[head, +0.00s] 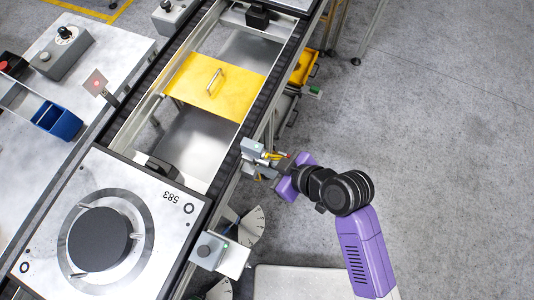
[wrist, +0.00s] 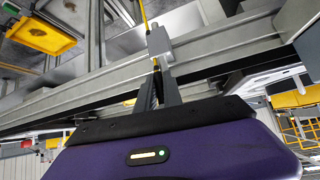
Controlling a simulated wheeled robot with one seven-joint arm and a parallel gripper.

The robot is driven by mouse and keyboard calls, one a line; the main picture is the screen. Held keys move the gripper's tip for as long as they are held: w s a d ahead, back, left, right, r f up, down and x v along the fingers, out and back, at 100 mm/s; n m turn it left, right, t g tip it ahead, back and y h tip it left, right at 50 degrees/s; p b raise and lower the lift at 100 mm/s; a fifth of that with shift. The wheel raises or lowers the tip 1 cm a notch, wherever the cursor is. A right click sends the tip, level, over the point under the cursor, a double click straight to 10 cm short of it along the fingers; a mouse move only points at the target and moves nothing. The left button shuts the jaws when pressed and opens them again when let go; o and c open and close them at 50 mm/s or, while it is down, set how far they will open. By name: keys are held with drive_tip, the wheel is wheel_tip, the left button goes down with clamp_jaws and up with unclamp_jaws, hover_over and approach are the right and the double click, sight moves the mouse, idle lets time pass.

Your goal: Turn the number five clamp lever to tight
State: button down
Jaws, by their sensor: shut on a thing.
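My gripper (head: 272,166) is at the side rail of the conveyor, beside a small grey block (head: 251,148) mounted there. In the wrist view my gripper's two dark fingers (wrist: 159,84) are close together, with a thin yellow-orange piece between their tips, which I take to be the clamp lever (wrist: 156,64). The grey block (wrist: 159,41) stands just beyond the tips, with a thin yellow rod above it. The fingers hide most of the lever. No number five and no tight mark can be read.
A pallet (head: 180,231) marked 583 with a dark disc lies on the conveyor at lower left. A yellow plate with a handle (head: 199,88) lies between the rails. A grey box with a knob (head: 207,250) stands beside the rail below my gripper. The floor at right is clear.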

drive_tip(key=shift+s+f, duration=0.1)
drive_tip(key=c, duration=1.5)
unclamp_jaws()
drive_tip(key=b+v, duration=0.1)
drive_tip(key=v, duration=0.6)
drive_tip(key=shift+d+r, duration=0.2)
drive_tip(key=shift+r, duration=0.15)
